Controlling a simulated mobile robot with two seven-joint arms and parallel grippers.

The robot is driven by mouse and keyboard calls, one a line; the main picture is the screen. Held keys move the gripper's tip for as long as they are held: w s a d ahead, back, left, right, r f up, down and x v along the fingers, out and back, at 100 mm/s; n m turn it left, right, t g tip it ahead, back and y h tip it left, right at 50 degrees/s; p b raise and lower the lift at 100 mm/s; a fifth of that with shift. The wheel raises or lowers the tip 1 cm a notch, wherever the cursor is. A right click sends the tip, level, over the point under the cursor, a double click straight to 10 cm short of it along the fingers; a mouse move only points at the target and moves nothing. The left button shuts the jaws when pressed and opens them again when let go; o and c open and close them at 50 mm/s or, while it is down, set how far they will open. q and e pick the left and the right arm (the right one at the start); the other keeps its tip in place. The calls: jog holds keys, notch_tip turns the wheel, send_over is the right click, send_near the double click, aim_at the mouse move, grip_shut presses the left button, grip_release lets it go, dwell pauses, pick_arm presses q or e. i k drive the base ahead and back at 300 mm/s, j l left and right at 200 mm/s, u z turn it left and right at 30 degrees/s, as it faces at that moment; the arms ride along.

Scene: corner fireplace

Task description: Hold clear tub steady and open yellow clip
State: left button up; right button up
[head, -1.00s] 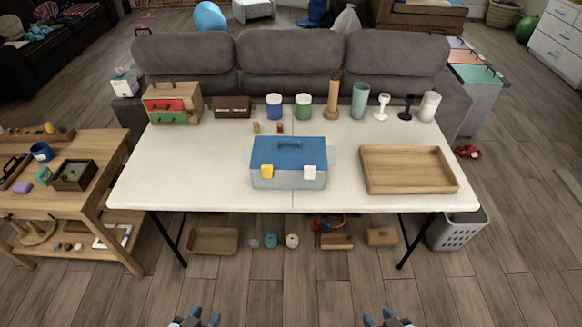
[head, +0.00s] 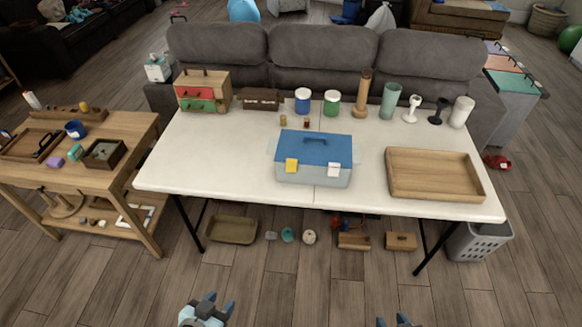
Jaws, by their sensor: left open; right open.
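My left gripper (head: 221,303) is open and empty at the bottom of the head view, in front of the table and well apart from the tub. My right gripper (head: 393,321) is open and only its fingertips show at the bottom edge, also apart from the tub.
A wooden tray (head: 484,187) lies right of the tub. A small drawer chest (head: 203,91), jars, candle holders and vases line the table's back. Two small corks or jars stand just behind the tub. A wooden side table (head: 137,130) stands left. Table front is clear.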

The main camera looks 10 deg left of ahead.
aim_at(291, 164)
jog(key=i+l+u, duration=0.2)
jog(key=l+u, duration=0.15)
jog(key=l, duration=0.35)
jog(key=l+u, duration=0.35)
jog(key=l, duration=0.4)
jog(key=l+u, duration=0.35)
jog(key=l, duration=0.4)
jog(key=i, duration=0.05)
